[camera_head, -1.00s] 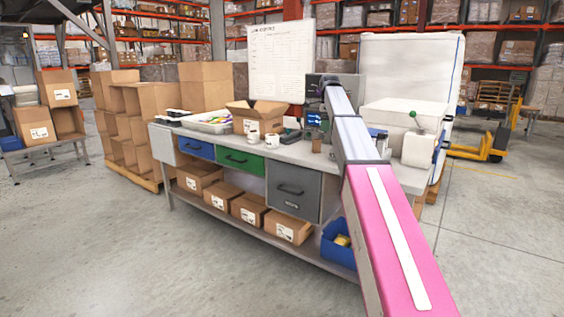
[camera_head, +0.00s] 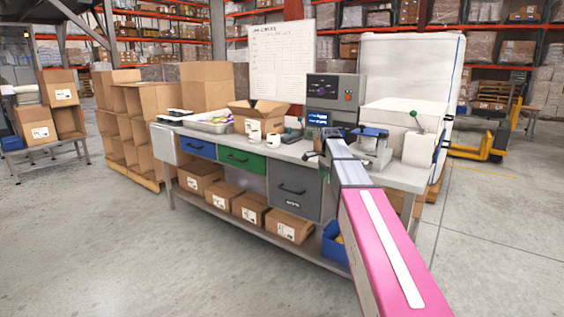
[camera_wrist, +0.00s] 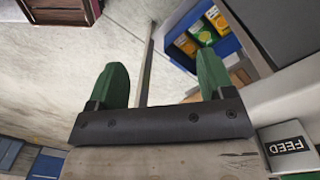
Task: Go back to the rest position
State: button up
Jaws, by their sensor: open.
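My gripper shows in the wrist view (camera_wrist: 162,82) with its two green fingers spread wide apart. Nothing is between the fingers; the floor and a thin table leg show behind them. In the head view my pink and grey arm reaches toward the workbench (camera_head: 290,150), and its far end is by the bench's front edge. The fingers themselves cannot be made out clearly there.
A grey control box (camera_head: 335,92), a blue-topped device (camera_head: 371,146), white mugs (camera_head: 273,139) and an open carton (camera_head: 257,115) stand on the bench. The front floor is clear.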

jog(key=s+f+n, duration=1.5)
jog(key=s+f, duration=1.2)
jog(key=s, duration=0.2)
jog(key=shift+s, duration=0.3)
jog(key=shift+a, duration=0.1)
